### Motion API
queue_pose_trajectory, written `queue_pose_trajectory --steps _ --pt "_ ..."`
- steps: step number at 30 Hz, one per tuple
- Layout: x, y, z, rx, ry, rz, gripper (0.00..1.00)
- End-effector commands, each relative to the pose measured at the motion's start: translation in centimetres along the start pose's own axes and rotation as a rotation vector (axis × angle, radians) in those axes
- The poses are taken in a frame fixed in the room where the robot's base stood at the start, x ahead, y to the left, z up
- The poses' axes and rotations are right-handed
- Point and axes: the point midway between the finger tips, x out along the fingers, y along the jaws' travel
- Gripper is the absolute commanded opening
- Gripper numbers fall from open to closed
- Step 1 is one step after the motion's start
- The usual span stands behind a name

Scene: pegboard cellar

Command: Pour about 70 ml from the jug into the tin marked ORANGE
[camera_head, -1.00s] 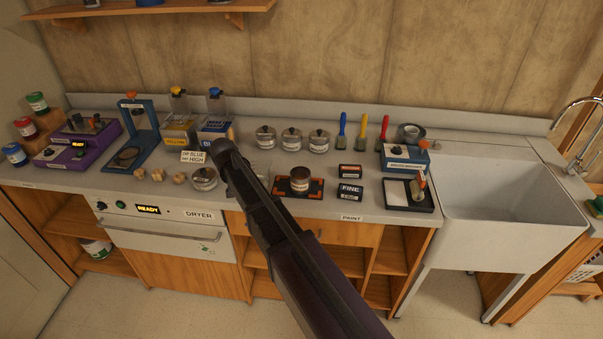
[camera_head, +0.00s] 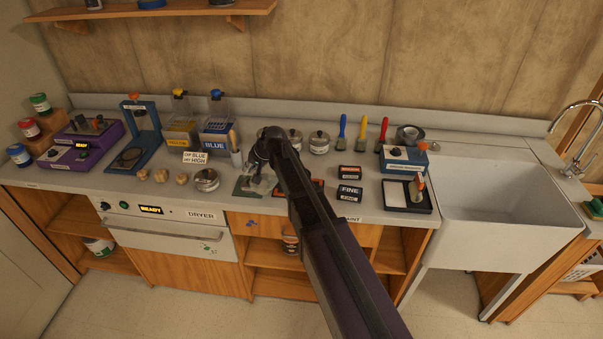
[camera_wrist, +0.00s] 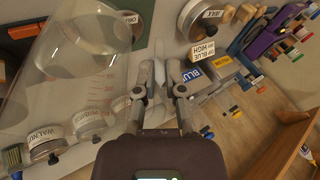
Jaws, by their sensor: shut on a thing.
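The clear jug (camera_wrist: 75,75) with red graduation marks fills the left of the wrist view. My gripper (camera_wrist: 160,92) is shut on the jug, at its pale handle side. In the head view my gripper (camera_head: 262,158) is above the middle of the counter, and the jug is hard to make out there. Its liquid level and exact tilt cannot be told. A tin with a partly visible label beginning "OR" (camera_wrist: 122,28) stands just beyond the jug in the wrist view.
Lidded tins (camera_head: 319,143) stand behind my gripper. A small tin (camera_head: 206,180), wooden knobs (camera_head: 162,176) and blue and yellow dispensers (camera_head: 215,137) are to the left. Black FINE boxes (camera_head: 349,192), a tray (camera_head: 407,197) and the sink (camera_head: 505,200) are to the right.

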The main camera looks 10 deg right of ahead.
Motion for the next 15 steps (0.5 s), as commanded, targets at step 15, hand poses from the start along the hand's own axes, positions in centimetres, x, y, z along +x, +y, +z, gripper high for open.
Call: queue_pose_trajectory --steps 15 --pt "-3.5 1.1 -1.6 0.116 -0.018 -0.276 0.0"
